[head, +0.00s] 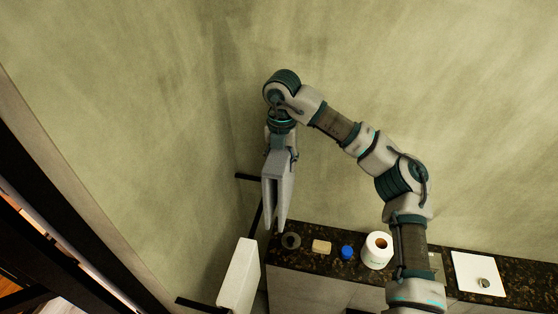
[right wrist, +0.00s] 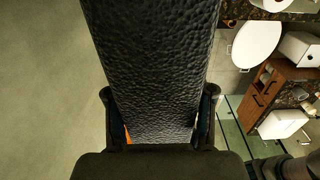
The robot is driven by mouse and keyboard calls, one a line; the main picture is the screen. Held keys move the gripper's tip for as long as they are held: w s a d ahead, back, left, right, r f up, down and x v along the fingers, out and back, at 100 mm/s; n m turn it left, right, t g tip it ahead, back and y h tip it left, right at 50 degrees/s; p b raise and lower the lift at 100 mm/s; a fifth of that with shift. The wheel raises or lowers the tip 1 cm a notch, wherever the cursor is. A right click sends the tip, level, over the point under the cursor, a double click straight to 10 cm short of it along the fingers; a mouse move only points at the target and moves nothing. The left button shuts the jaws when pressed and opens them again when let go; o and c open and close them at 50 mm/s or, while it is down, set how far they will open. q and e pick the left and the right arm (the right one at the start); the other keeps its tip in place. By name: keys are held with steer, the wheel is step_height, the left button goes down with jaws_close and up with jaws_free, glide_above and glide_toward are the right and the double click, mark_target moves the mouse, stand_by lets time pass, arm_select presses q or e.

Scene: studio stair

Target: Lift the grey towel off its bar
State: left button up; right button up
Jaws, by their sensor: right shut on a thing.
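The grey towel (head: 277,190) hangs folded in the head view, its two halves parting towards the bottom. My right gripper (head: 281,150) is shut on its top fold from above. In the right wrist view the towel (right wrist: 155,60) shows as a dark, dimpled sheet between the two fingers (right wrist: 160,100). The black bar (head: 256,216) runs along the left wall, just left of the towel's lower end. The towel covers part of the bar's far end, and I cannot tell whether they touch. My left gripper is in neither view.
A white towel (head: 239,276) hangs nearer on the bar. The dark stone counter (head: 310,262) carries a dark ring (head: 291,241), a beige block (head: 321,246), a blue jar (head: 347,252), a paper roll (head: 377,249) and a white square basin (head: 470,268). Walls stand close at left and back.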

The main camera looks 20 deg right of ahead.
steer(key=s+d, duration=0.4)
steer(key=d, duration=0.2)
steer(key=shift+s+d, duration=0.15)
steer(key=shift+d, duration=0.1)
stand_by(0.6)
